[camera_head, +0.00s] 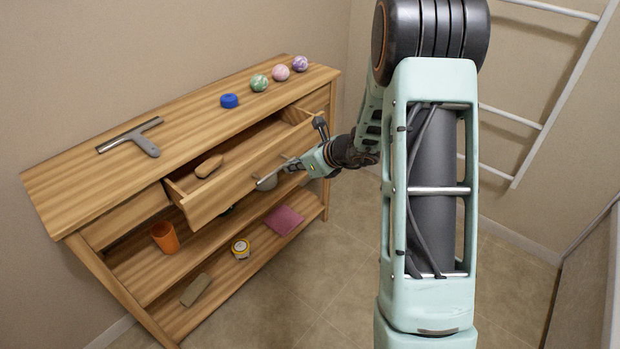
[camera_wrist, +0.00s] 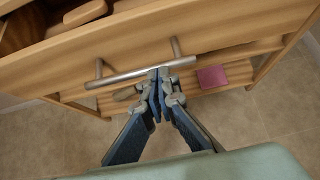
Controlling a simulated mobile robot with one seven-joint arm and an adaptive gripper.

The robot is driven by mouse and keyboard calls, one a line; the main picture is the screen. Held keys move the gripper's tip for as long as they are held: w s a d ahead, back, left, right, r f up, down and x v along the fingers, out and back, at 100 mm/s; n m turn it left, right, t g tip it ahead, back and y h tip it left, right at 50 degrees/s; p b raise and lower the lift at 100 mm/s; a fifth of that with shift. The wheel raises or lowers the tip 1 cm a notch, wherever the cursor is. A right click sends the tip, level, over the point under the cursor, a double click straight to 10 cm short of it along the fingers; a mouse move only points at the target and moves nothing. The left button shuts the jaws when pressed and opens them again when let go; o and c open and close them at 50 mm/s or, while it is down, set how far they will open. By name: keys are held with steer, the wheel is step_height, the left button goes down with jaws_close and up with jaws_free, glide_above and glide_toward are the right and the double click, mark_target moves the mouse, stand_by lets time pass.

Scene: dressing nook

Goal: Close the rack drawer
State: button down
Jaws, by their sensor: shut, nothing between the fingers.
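The wooden rack (camera_head: 185,130) stands against the wall at the left in the head view. Its drawer (camera_head: 238,186) is pulled out, and a brown wooden item (camera_head: 208,166) lies inside it. The drawer front (camera_wrist: 215,35) and its metal bar handle (camera_wrist: 140,73) fill the upper wrist view. My gripper (camera_head: 284,173) is in front of the drawer. In the wrist view my gripper (camera_wrist: 160,80) is shut and empty, with its fingertips at the handle bar. I cannot tell whether they touch it. Part of the handle is hidden behind the gripper in the head view.
On the rack top lie a squeegee (camera_head: 132,137), a blue round item (camera_head: 229,100) and several patterned balls (camera_head: 259,83). Lower shelves hold an orange cup (camera_head: 164,237), a yellow-white tin (camera_head: 240,248) and a pink cloth (camera_head: 284,220). The floor in front is clear. A white ladder-like rail (camera_head: 545,125) stands at right.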

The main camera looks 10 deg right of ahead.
mark_target(263, 150)
steer(key=w+a, duration=0.2)
steer(key=w, duration=0.1)
steer(key=w+a, duration=0.2)
steer(key=w+a+p, duration=0.1)
steer(key=w+a, duration=0.1)
steer(key=w, duration=0.1)
steer(key=shift+w+a, duration=0.15)
steer(key=shift+w, duration=0.15)
steer(key=shift+w+a, duration=0.2)
steer(key=shift+w, duration=0.15)
